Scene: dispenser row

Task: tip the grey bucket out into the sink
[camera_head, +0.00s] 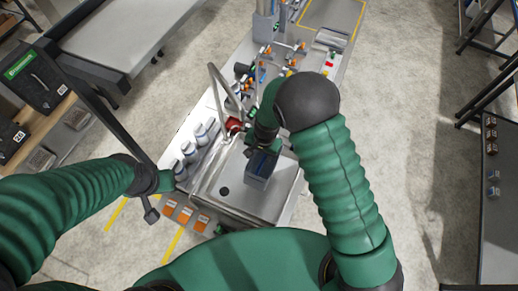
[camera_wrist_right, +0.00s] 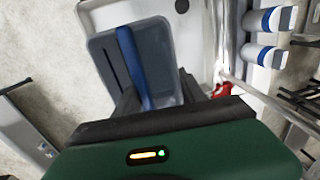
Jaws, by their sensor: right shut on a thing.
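The grey bucket (camera_head: 258,180) is held over the steel sink (camera_head: 285,192), inside the outline of its basin in the head view. My right gripper (camera_head: 259,152) is shut on it at its far side. In the right wrist view the bucket (camera_wrist_right: 165,58) fills the space beyond my dark fingers, with a blue strip along it. I cannot tell its exact tilt or whether anything is in it. The drain (camera_head: 224,190) shows at the left of the basin. My left gripper (camera_head: 152,205) is left of the sink, apart from the bucket; its jaws are unclear.
A curved tap (camera_head: 215,85) and a red part (camera_head: 234,124) stand behind the sink. Several white bottles with blue bands (camera_head: 190,150) line its left side. Orange blocks (camera_head: 185,215) sit at the front left. Small coloured fittings (camera_head: 272,65) crowd the counter behind.

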